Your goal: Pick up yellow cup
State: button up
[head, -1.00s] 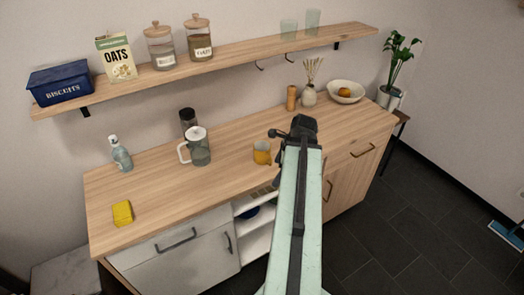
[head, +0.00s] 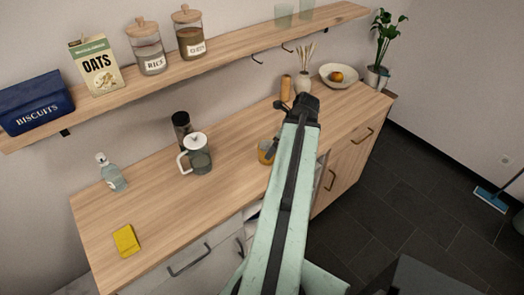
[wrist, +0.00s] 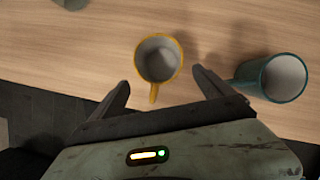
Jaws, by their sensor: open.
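The yellow cup (head: 265,151) stands on the wooden counter, partly hidden behind my arm in the head view. In the wrist view the yellow cup (wrist: 177,72) is seen from above, with a yellow rim, a pale inside and its handle toward me. My gripper (wrist: 161,80) is open, one finger on each side of the handle. The cup body lies mostly just beyond the fingertips, and nothing is gripped. In the head view my gripper (head: 283,104) shows small at the arm's far end.
A shelf (head: 225,58) hangs above.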

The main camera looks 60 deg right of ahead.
aim_at(269, 146)
jog(key=shift+f+b, duration=0.3)
jog(key=b+x, duration=0.6)
jog(key=x, duration=0.1)
jog(key=shift+w+d+f+b, duration=0.1)
jog(key=shift+w+f+b, duration=0.05)
jog(key=shift+w+b, duration=0.2)
jog(key=shift+r, duration=0.2)
jog(key=shift+c, duration=0.5)
jog(key=c, duration=1.8)
jog(key=shift+o, duration=0.2)
jog(key=shift+r+p, duration=0.55)
jog(key=shift+p, duration=0.2)
notch_tip(269, 146, up, 3)
jog(key=p, duration=0.3)
jog(key=shift+r, duration=0.1)
jog(key=s+d, duration=0.2)
jog(key=s, duration=0.5)
jog(key=s+d, duration=0.3)
jog(key=s, duration=0.5)
jog(key=shift+s+r+p, duration=0.15)
jog(key=shift+r+p, duration=0.2)
jog(key=shift+p, duration=0.1)
